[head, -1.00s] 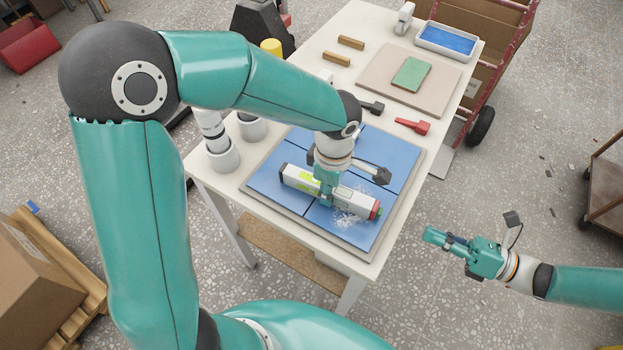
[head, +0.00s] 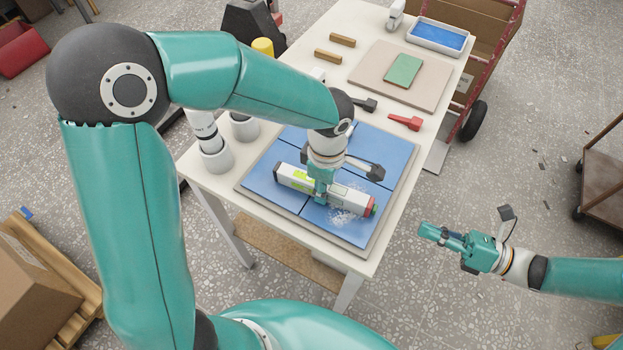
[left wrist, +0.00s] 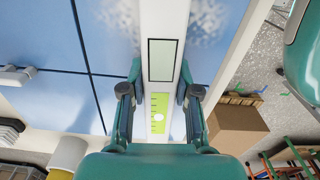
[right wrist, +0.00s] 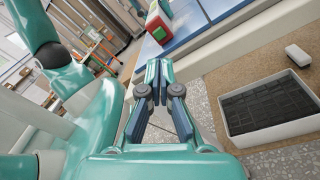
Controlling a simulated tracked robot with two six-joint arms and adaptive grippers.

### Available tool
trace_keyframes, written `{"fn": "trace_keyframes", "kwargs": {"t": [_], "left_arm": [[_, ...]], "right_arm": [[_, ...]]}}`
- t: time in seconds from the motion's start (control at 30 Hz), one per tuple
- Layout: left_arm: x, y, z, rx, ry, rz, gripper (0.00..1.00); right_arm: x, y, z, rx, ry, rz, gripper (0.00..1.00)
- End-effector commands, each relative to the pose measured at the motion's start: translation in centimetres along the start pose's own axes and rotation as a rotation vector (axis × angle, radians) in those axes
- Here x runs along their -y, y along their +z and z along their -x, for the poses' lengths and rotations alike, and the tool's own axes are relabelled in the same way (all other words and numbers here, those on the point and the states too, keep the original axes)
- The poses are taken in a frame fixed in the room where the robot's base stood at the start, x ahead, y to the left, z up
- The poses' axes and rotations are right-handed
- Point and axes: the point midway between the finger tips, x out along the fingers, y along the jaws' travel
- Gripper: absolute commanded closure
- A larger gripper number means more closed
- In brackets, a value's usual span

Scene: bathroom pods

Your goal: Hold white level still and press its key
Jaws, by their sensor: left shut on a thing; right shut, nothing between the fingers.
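The white level (head: 345,196) lies on the blue tiled panel (head: 284,149), with a green end piece and red band at its right end. In the left wrist view the level (left wrist: 163,20) shows a dark-framed display and a lime-green scale between my fingers. My left gripper (head: 321,196) is shut around its middle from above. The red and green end of the level (right wrist: 158,24) also shows in the right wrist view. My right gripper (head: 424,231) is shut and empty, off the table's right side, apart from the level. I cannot make out which part is the key.
A grey-handled tool (head: 367,168) lies on the panel behind the level. A red tool (head: 405,122), a green block on a board (head: 440,91) and a blue tray (head: 437,37) lie farther back. White cups (head: 216,158) stand at the left edge. The floor beside my right gripper is clear.

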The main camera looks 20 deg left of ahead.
Motion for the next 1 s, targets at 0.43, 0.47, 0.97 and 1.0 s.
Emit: {"fn": "trace_keyframes", "kwargs": {"t": [0.43,0.47,0.97,1.0], "left_arm": [[0.0,0.0,0.0,0.0,0.0,0.0,1.0],[0.0,0.0,0.0,0.0,0.0,0.0,1.0],[0.0,0.0,0.0,0.0,0.0,0.0,1.0],[0.0,0.0,0.0,0.0,0.0,0.0,1.0]], "right_arm": [[3.1,-5.5,0.9,-0.37,-0.124,0.685,1.0],[3.1,-5.6,1.1,-0.426,-0.121,0.77,1.0],[0.1,0.6,0.8,-0.893,-0.026,1.518,1.0],[0.0,0.8,0.5,-0.893,-0.023,1.525,1.0]]}}
